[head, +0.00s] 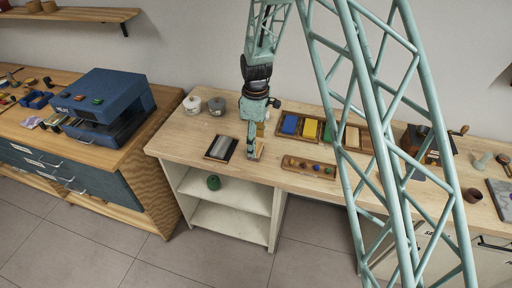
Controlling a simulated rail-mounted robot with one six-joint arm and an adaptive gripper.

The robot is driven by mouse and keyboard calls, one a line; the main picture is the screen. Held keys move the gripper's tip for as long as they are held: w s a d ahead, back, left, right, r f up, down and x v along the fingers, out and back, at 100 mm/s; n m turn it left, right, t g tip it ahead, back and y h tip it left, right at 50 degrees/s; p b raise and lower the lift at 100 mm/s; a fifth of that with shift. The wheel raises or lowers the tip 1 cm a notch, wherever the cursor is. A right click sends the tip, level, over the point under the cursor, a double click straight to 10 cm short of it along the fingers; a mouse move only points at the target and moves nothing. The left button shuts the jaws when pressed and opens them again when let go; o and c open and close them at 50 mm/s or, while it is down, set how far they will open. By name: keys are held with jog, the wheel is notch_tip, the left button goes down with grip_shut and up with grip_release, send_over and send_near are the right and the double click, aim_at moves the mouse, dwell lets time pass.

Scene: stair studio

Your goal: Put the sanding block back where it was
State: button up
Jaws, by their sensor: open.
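My gripper (253,153) points down at the light wooden worktop, with its fingertips low near the surface. The view is too small to show the gap between the fingers well. A small tan block-like piece (260,151) shows right beside the fingertips, partly hidden by them; I cannot tell for sure whether it is the sanding block or whether they touch. Just left of the gripper lies a dark flat tray or mat (209,154) with a grey piece (219,146) on it.
A wooden tray (364,150) with blue, yellow, green and cream blocks stands behind right. A wooden strip (290,168) with small round pieces lies in front of it. Two lidded jars (192,105) (217,106) stand back left. Bare worktop (180,140) lies at the left.

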notch_tip(320, 180, up, 8)
jog(key=shift+r, duration=0.2)
dwell(0.3)
dwell(0.9)
